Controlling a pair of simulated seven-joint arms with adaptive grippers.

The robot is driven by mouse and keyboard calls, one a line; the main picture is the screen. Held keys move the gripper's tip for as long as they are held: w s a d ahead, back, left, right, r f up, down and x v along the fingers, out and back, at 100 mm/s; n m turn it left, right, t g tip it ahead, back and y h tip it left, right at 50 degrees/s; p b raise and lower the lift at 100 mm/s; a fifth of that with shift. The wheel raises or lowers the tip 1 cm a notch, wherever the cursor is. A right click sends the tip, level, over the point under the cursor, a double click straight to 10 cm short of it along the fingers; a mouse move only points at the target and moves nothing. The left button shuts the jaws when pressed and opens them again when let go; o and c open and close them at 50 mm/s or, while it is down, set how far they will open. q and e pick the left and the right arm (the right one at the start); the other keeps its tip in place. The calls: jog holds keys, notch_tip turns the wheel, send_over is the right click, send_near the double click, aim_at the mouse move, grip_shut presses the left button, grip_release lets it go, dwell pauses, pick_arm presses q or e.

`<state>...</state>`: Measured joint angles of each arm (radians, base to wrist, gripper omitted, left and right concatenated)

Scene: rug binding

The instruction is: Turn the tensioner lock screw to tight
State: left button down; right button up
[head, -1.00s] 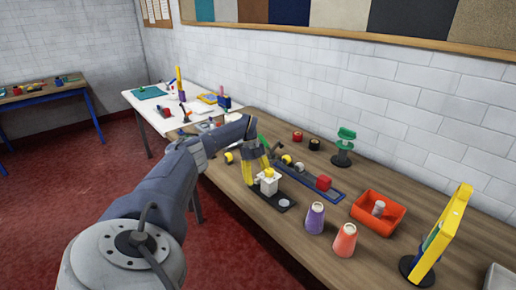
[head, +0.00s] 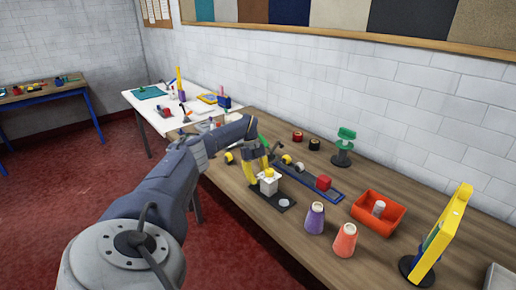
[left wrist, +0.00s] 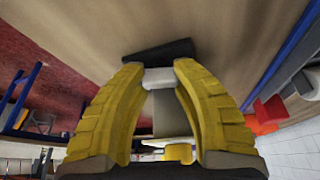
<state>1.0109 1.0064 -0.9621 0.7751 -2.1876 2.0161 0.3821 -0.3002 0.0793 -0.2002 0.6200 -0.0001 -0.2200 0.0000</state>
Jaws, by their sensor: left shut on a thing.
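The tensioner is a small white block (head: 268,187) with a yellow part (head: 269,173) on top, on a dark base plate (head: 264,197) at the near edge of the long wooden table. My left gripper (head: 258,181) reaches down to it from the left, its yellow fingers around the side of the block. In the left wrist view the two fingertips (left wrist: 158,77) are shut on a pale grey piece, seemingly the tensioner lock screw, with the dark plate beyond. The fingers partly hide the screw, and its marking cannot be read. My right gripper is not in view.
Behind the tensioner lies a blue-edged strip (head: 335,197) carrying a red block (head: 323,183).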

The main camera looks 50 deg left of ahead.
pick_arm(q)
jog(key=shift+m, duration=0.6)
jog(key=c, duration=0.9)
grip_release()
jog(key=shift+w+v, duration=0.1)
jog(key=shift+v, duration=2.9)
jog(key=shift+w+v, duration=0.15)
jog(key=shift+v, duration=2.8)
